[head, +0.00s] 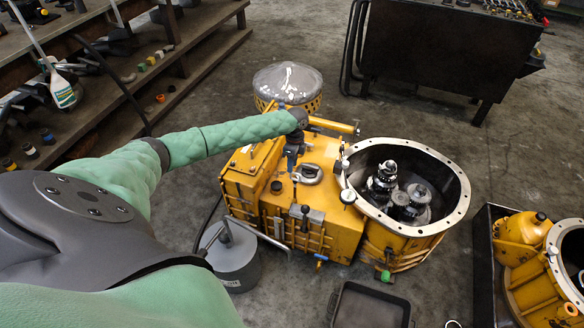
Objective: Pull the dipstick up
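My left arm, in a green sleeve, reaches from the left over the yellow transmission housing (325,222) in the head view. My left gripper (292,158) points down just above or at the top of the housing, behind a grey ring-shaped fitting. It is small and dark here, and I cannot tell whether its fingers are open or closed. I cannot make out the dipstick for certain; it may be hidden at the gripper. A black-knobbed rod (305,211) stands upright on the housing's near side, clear of the gripper. My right gripper is not in view.
An open round bell housing (458,215) with gears inside joins the housing at right. A domed grey cover (287,80) stands behind. A grey canister (234,262) and black tray (370,304) lie in front. Shelves (205,30) are at left, a dark bench (425,50) behind.

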